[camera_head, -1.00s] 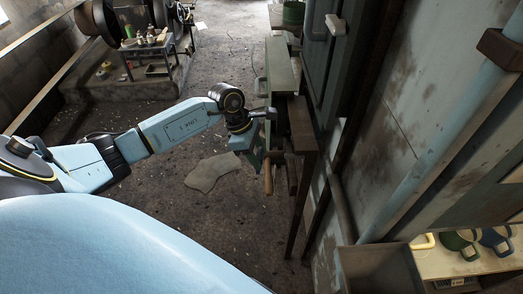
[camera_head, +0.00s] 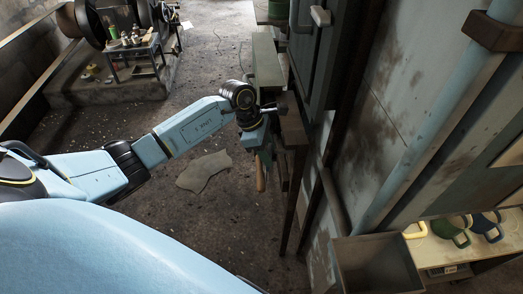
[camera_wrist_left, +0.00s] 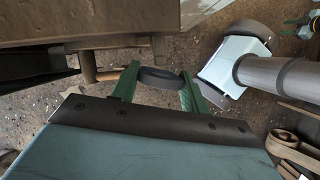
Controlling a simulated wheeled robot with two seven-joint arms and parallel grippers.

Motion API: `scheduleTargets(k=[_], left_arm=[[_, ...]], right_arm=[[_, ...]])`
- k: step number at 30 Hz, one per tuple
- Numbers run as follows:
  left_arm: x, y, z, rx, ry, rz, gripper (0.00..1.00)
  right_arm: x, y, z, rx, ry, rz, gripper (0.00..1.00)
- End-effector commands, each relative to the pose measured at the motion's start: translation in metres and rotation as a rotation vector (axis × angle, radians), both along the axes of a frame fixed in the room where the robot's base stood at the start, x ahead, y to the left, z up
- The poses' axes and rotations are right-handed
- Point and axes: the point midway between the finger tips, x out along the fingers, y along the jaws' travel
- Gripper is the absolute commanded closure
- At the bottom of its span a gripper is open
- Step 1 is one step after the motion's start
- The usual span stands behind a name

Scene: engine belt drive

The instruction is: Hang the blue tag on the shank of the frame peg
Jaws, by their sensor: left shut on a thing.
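My left gripper (camera_head: 262,142) is beside the edge of a narrow bench on the right of my arm in the head view. In the left wrist view its two green fingers (camera_wrist_left: 160,88) are apart, shut on a dark curved band (camera_wrist_left: 158,78) that spans between them. I cannot tell its true colour or whether it is a tag. A blue looped piece (camera_head: 487,228), possibly the blue tag, is on a shelf at the lower right, beside a green one (camera_head: 450,231). I cannot make out the frame peg.
The green-topped bench (camera_head: 266,62) runs along a grey cabinet wall. A wooden handle (camera_head: 261,174) hangs by the bench close to my gripper. An open grey bin (camera_head: 340,250) stands at the lower right.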

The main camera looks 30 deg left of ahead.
Motion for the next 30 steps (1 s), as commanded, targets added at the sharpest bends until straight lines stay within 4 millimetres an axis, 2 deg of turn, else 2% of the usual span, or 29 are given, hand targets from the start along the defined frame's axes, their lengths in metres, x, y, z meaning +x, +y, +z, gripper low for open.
scheduleTargets(k=[22,30], left_arm=[[0.026,-0.034,-0.004,0.002,-0.001,-0.001,0.77],[0.03,-0.038,-0.003,0.001,-0.002,0.0,0.77]], right_arm=[[0.001,0.001,-0.015,0.001,-0.003,0.002,0.6],[0.002,-0.013,-0.018,-0.016,-0.003,0.009,0.6]])
